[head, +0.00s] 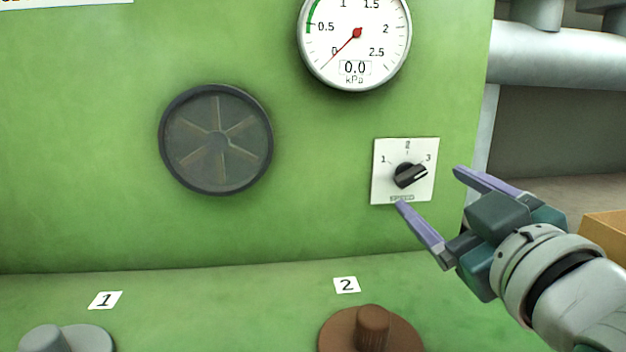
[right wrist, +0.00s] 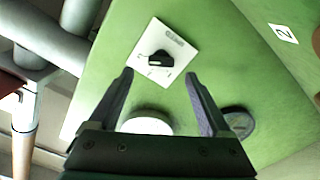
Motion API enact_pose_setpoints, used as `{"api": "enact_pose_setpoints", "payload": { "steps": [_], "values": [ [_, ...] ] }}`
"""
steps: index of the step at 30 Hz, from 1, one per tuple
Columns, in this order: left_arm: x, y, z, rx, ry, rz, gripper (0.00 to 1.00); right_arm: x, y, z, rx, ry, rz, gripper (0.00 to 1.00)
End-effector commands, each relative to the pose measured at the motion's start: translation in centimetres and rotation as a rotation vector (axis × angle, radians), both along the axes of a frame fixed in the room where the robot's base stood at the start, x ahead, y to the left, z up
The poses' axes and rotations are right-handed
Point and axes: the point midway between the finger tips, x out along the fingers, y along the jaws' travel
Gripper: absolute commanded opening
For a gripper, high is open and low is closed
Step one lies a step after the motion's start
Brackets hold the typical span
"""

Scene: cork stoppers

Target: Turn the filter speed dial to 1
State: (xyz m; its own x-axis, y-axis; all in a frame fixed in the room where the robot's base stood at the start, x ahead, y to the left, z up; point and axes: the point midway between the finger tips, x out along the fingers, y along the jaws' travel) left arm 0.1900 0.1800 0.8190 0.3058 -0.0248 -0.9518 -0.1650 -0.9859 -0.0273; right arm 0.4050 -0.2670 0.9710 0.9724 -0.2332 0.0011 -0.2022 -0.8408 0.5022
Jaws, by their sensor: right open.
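The speed dial is a black knob (head: 410,175) on a white square plate (head: 383,187) marked 1, 2, 3, fixed to the green wall. Its white pointer line is turned toward 3. The knob also shows in the right wrist view (right wrist: 161,58), ahead of and between the fingertips. My right gripper (head: 428,188) is open, with its purple fingers spread at the plate's lower right. Nothing is between the fingers, and they look apart from the knob. My left gripper is not in view.
A round gauge (head: 375,50) reading 0.0 kPa sits above the dial. A dark round vent (head: 216,140) is to its left. Below are a brown knobbed lid (head: 335,335) by label 2 and a grey one (head: 90,340) by label 1. Grey pipes (head: 560,55) run at the right.

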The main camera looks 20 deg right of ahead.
Motion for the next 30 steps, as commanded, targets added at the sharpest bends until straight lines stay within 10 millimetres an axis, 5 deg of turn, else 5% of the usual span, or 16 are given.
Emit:
{"api": "enact_pose_setpoints", "payload": {
  "steps": [9,21,30],
  "values": [
    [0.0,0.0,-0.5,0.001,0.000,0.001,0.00,4.9,-1.1,-0.1,0.001,0.000,0.001,0.82],
    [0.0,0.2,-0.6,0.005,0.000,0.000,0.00,5.7,-1.4,0.0,0.001,0.001,0.000,0.82],
    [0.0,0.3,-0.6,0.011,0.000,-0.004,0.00,5.7,-1.4,0.0,0.002,0.001,0.000,0.50]
  ]
}}
